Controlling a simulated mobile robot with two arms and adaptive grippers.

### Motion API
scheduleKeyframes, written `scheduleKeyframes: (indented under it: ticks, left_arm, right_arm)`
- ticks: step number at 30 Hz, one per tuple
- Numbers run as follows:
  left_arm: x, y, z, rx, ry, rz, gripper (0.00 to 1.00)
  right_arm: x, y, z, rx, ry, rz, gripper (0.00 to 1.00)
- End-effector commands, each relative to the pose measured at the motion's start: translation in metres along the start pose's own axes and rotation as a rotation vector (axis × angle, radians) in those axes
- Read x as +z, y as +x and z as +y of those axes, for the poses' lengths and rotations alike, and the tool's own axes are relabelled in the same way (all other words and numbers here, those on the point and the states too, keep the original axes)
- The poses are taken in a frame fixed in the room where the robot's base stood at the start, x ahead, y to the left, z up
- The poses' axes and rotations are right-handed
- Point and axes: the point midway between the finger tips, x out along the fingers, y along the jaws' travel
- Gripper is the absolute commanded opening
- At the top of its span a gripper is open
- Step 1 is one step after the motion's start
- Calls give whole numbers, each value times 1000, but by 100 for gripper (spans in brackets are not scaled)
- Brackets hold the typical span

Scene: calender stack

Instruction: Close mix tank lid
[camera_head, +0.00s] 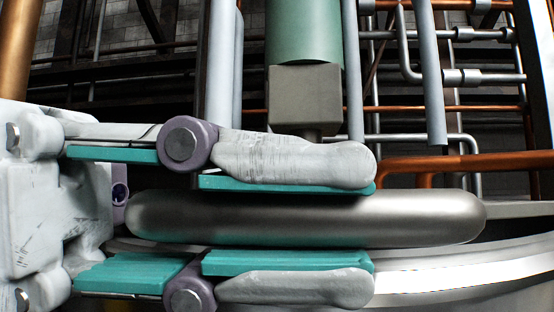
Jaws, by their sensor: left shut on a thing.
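My left gripper (287,220) comes in from the left and fills the lower left of the head view. Its white fingers with teal pads lie above and below a thick, rounded metal bar, the handle (430,219), and are shut on it. The handle runs level across the picture, with its right end sticking out past the fingertips. Below and to the right is a broad curved metal rim (470,275), which seems to be part of the mix tank. I cannot tell how far the lid is open. My right gripper is not in view.
Behind the handle stand a grey box-shaped block (305,98) and a green cylinder (304,30). Grey pipes (432,75) and orange pipes (470,163) fill the back right. A copper-coloured pipe (14,45) stands at the far left. A brick wall lies behind.

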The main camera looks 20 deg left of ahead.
Motion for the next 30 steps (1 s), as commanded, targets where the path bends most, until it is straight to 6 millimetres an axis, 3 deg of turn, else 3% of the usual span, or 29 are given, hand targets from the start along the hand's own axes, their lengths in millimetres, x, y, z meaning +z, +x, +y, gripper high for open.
scheduleKeyframes:
  ticks: [6, 21, 22, 25, 30]
  left_arm:
    - [2, 0, -18, 4, 56, 0, 0]
    - [3, 1, -25, -11, 73, -1, 0]
    - [3, 1, -26, -11, 72, 0, 21]
    - [3, 1, -26, -11, 72, -1, 38]
    - [3, 0, -24, -6, 72, 0, 41]
  right_arm:
    - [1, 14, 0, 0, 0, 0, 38]
    - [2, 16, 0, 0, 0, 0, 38]
    - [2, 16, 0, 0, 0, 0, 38]
    - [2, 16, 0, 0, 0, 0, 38]
    - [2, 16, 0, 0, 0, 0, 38]
